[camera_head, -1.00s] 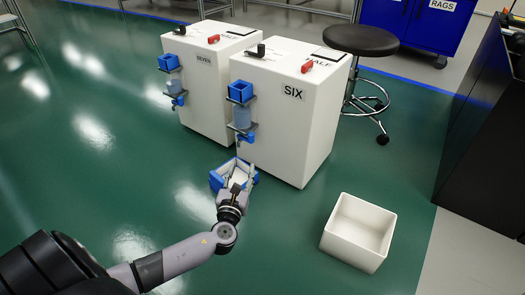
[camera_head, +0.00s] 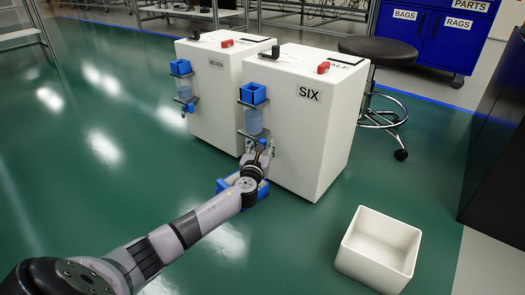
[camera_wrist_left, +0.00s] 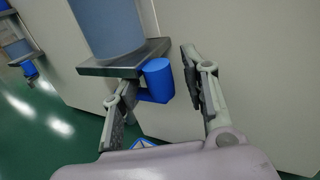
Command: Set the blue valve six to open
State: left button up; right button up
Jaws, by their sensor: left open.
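The white cabinet labelled SIX (camera_head: 309,135) stands at the center right in the head view. On its left side a bracket holds a blue-topped clear cylinder (camera_head: 254,121). Its blue valve (camera_wrist_left: 157,80) shows below the bracket plate in the left wrist view. My left gripper (camera_wrist_left: 158,88) is open, with one finger on each side of the blue valve; I cannot tell whether either finger touches it. In the head view my left gripper (camera_head: 257,152) sits just under the cylinder and largely hides the valve. My right gripper is not in view.
Cabinet seven (camera_head: 212,95) stands left of cabinet six with a similar blue valve (camera_head: 190,108). A blue tray (camera_head: 224,184) lies on the floor below my left gripper. A white open bin (camera_head: 379,249) sits at the front right. A black stool (camera_head: 380,50) stands behind.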

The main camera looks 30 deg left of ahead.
pick_arm(q)
jog(key=shift+w+a, duration=0.1)
jog(key=shift+w, duration=0.15)
jog(key=shift+c, duration=0.5)
grip_shut()
